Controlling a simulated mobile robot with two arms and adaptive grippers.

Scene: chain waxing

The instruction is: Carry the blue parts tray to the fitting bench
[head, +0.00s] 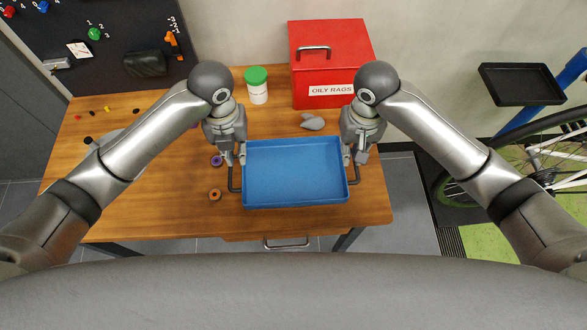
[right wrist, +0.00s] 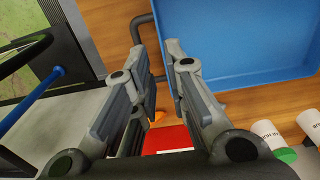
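The blue parts tray (head: 295,172) lies flat and looks empty on a wooden bench (head: 150,205), near its right front. It has a dark bar handle on each short side. My left gripper (head: 235,160) is at the left handle (head: 231,185), its two fingers apart. My right gripper (head: 354,160) is at the right handle (head: 357,172). In the right wrist view its fingers (right wrist: 163,72) are parted, with the handle (right wrist: 136,28) partly hidden behind one finger. No grip on either handle is visible. I cannot tell which bench is the fitting bench.
A red oily-rags bin (head: 332,65), a green-lidded tub (head: 257,86) and a grey lump (head: 312,121) stand behind the tray. Small rings (head: 215,194) lie to its left. A bicycle wheel (head: 545,150) and black shelf (head: 522,84) are off to the right.

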